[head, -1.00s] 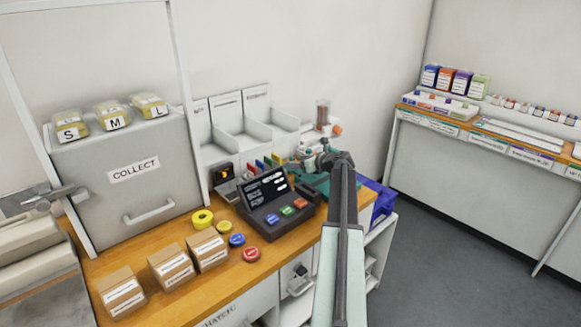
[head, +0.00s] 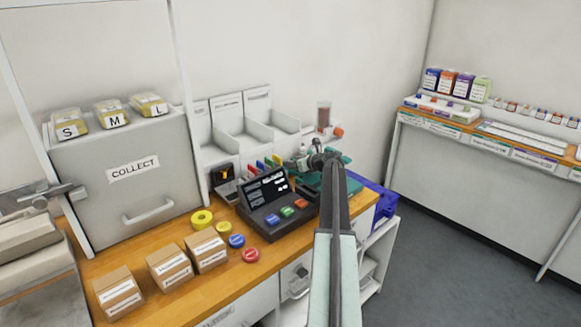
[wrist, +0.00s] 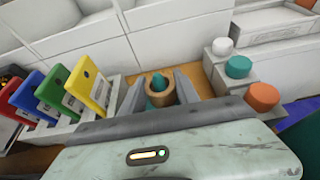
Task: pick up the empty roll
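The empty roll (wrist: 161,97) is a brown cardboard ring. In the wrist view it sits around a teal peg (wrist: 158,82), between the two grey fingers of my gripper (wrist: 160,93). The fingers are apart, one on each side of the roll, with a gap visible. In the head view my gripper (head: 320,160) is at the teal device (head: 341,183) at the bench's right end. I cannot make out the roll there; my gripper and arm cover that spot.
Left of the gripper stand coloured cards (wrist: 90,85) in a rack; at right are white, teal and orange caps (wrist: 238,67). A blue bin (head: 382,203) is at right.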

